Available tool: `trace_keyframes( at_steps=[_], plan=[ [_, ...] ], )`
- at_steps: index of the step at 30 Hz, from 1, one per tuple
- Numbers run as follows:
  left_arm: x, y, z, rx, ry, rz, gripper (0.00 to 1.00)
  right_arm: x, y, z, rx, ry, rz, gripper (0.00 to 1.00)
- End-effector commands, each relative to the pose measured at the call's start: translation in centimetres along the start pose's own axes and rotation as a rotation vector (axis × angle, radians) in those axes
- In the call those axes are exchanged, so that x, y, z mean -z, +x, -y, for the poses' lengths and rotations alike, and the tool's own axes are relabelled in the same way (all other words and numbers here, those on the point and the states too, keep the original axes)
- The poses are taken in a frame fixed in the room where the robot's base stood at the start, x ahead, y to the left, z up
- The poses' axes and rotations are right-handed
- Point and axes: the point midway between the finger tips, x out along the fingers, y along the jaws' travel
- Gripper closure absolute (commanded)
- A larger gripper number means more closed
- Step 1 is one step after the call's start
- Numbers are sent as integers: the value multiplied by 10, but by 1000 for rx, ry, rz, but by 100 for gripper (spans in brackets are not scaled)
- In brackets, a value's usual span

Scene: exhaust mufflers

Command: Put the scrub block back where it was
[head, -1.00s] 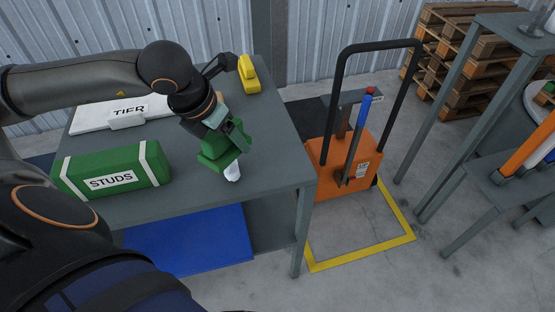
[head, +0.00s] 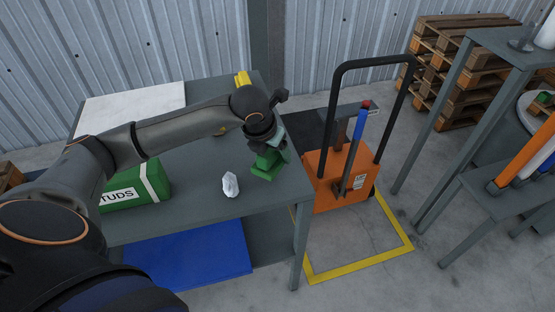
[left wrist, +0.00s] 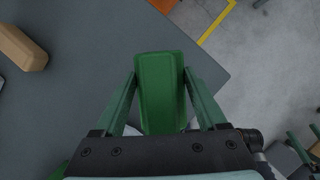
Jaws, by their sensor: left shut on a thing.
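The green block (head: 266,166), which I take to be the scrub block, is between the fingers of my left gripper (head: 270,155), near the right end of the grey table (head: 200,205). In the left wrist view the block (left wrist: 159,92) sits lengthwise between the two green fingers (left wrist: 158,100), which are shut on it. I cannot tell whether its underside touches the tabletop. A crumpled white lump (head: 230,184) lies on the table left of the block. My right gripper is not in view.
A green STUDS box (head: 140,190) is partly behind my left arm, and a white flat case (head: 130,102) lies behind it. A tan block (left wrist: 22,48) shows on the table in the left wrist view. An orange pallet truck (head: 335,178) stands right of the table.

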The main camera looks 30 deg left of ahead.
Motion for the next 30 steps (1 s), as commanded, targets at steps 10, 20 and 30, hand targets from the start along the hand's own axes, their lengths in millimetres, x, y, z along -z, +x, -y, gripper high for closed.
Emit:
trace_keyframes(
  at_steps=[10, 20, 30],
  plan=[
    [-1, 31, 4, 0, -1, -2, 93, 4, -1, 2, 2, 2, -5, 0],
    [5, 47, 4, 1, -1, 2, 93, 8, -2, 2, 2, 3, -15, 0],
    [7, 49, 4, 1, -1, 1, 4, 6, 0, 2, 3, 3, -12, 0]
  ],
)
